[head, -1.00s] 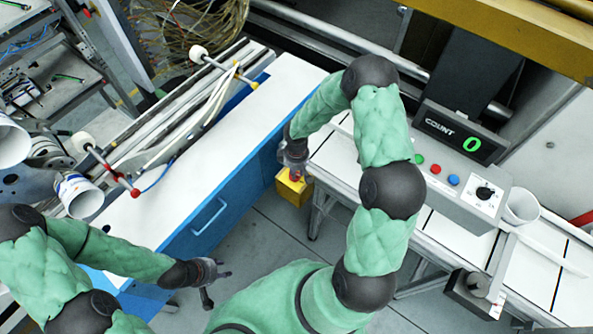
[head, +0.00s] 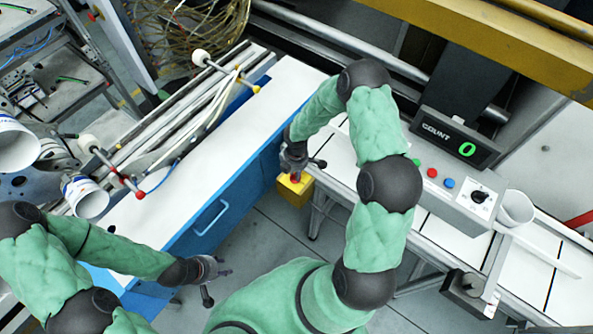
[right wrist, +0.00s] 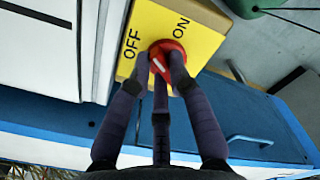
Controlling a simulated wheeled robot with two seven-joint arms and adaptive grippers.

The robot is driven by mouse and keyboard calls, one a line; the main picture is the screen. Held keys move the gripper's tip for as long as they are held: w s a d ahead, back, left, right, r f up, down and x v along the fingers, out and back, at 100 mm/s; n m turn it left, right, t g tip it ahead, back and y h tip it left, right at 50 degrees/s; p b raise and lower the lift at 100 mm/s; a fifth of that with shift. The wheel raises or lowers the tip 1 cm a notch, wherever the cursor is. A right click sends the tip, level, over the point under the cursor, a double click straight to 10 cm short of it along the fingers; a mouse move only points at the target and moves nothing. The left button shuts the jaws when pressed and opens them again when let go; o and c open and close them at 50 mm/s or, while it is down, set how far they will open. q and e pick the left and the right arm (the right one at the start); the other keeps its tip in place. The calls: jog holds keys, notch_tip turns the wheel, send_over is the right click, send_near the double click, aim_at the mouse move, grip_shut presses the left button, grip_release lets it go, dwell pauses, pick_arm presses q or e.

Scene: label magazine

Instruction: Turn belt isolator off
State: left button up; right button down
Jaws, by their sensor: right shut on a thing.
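The belt isolator is a yellow box (head: 294,192) low beside the conveyor's end in the head view. The right wrist view shows its yellow face (right wrist: 205,40) with OFF and ON printed on it and a red round knob (right wrist: 158,62) between my fingers. A short white mark shows on the knob, partly hidden by the fingers; I cannot tell surely which label it points to. My right gripper (right wrist: 162,75) is shut on the red knob; it also shows above the box in the head view (head: 295,172). My left gripper (head: 218,282) is open and empty, away from the isolator.
A white-topped blue cabinet (head: 240,120) stands left of the isolator. The conveyor (head: 340,165) lies to its right, with a control box (head: 450,185) with coloured buttons and a counter (head: 458,138) reading 0. A white cup (head: 515,208) sits beyond it.

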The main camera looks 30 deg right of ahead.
jog(key=n+p, duration=0.1)
jog(key=n, duration=0.2)
jog(key=shift+w+r+n, duration=0.1)
jog(key=shift+w+n, duration=0.05)
jog(key=shift+n, duration=0.25)
jog(key=shift+a+n+p, duration=0.1)
jog(key=shift+n+p, duration=0.75)
jog(key=shift+n, duration=0.75)
jog(key=c, duration=1.1)
grip_release()
jog(key=shift+c, duration=0.2)
notch_tip(320, 180, up, 12)
